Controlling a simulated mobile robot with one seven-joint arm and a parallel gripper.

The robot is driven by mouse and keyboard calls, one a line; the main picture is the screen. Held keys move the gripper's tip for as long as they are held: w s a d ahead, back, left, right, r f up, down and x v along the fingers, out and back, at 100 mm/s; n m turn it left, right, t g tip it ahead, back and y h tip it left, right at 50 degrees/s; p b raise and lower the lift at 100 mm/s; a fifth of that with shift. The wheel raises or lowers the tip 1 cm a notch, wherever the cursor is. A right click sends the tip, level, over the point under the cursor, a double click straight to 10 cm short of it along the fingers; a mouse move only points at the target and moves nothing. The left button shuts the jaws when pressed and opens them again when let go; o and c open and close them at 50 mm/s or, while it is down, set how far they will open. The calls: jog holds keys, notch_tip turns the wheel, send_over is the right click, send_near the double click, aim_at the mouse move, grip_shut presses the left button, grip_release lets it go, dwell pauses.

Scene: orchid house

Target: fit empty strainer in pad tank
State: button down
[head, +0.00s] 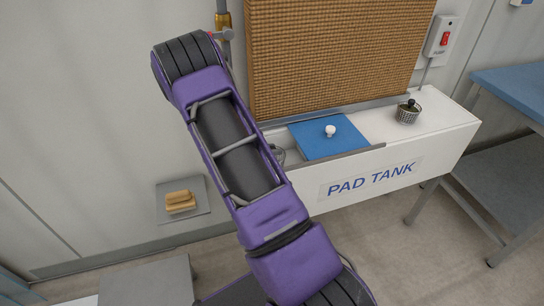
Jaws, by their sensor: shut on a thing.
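The white pad tank (440,134) runs along the wall, with PAD TANK lettered on its front. A blue lid (318,146) with a white knob (330,131) lies on its top. A small metal mesh strainer (408,117) stands on the tank top at the right, with something dark and green in it. A round greyish rim (278,153) shows at the lid's left edge, mostly hidden by my purple arm; I cannot tell whether it is a strainer or an opening. My gripper is not visible, and neither is anything it may hold.
A brown honeycomb pad (330,55) rises behind the tank. A grey wall shelf (184,205) holds a tan block (180,201). A blue-topped bench (512,84) stands at the right. Tank top around the right strainer is clear.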

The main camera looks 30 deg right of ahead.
jog(key=shift+f, duration=1.1)
jog(key=shift+f, duration=0.25)
jog(key=c, duration=0.6)
grip_release()
jog(key=shift+r, duration=0.1)
jog(key=shift+c, duration=0.2)
jog(key=shift+a+r, duration=0.25)
jog(key=shift+r, duration=0.05)
jog(key=p+v, duration=0.1)
jog(key=v, duration=1)
jog(key=shift+s+a+p, duration=0.1)
jog(key=shift+a+p, duration=0.15)
jog(key=shift+p, duration=0.05)
